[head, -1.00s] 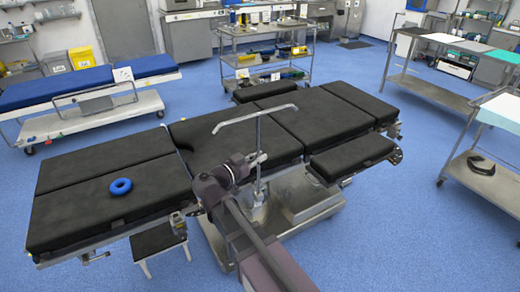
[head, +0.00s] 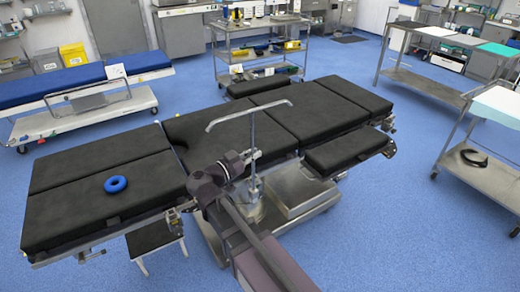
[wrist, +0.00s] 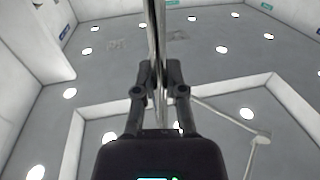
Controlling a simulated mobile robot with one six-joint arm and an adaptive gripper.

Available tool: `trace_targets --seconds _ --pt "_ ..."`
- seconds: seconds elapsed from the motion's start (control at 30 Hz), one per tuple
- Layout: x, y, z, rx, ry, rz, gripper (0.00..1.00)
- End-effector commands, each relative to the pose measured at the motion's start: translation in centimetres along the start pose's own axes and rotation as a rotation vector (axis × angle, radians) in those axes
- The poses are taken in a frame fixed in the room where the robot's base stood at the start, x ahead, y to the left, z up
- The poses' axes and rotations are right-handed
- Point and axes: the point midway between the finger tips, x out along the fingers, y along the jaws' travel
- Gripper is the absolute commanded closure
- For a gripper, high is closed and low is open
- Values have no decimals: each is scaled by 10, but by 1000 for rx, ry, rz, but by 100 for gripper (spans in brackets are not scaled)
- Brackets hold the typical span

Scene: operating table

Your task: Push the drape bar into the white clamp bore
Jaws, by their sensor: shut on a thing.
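The drape bar (head: 251,132) is a grey metal rod, roughly upright, with a long crosspiece (head: 248,115) at its top. My gripper (head: 254,156) is shut on the rod below the crosspiece, beside the near edge of the operating table. The wrist view shows both fingers (wrist: 160,78) closed on the rod (wrist: 157,40), looking up at the ceiling. The rod's lower end reaches down near the table base, partly hidden by my arm. A small clamp (head: 174,218) sits on the near side rail; I cannot tell whether it is the white one, and no bore is visible.
The black operating table (head: 200,134) stretches across the middle, with a blue ring (head: 115,184) on its left end. A small step stool (head: 154,238) stands in front. Steel trolleys (head: 440,75) stand at right. Blue floor (head: 420,230) is open at the right front.

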Motion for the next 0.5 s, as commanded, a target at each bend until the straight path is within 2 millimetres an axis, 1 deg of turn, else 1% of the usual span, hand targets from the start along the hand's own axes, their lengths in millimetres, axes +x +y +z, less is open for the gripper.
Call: trace_targets --seconds 0.17,0.27,0.37,0.5 --pt "0 0 -6 0 1 0 100" --pt "0 0 -14 0 1 0 100" --pt "0 0 -25 0 1 0 100" --pt "0 0 -46 0 1 0 100"
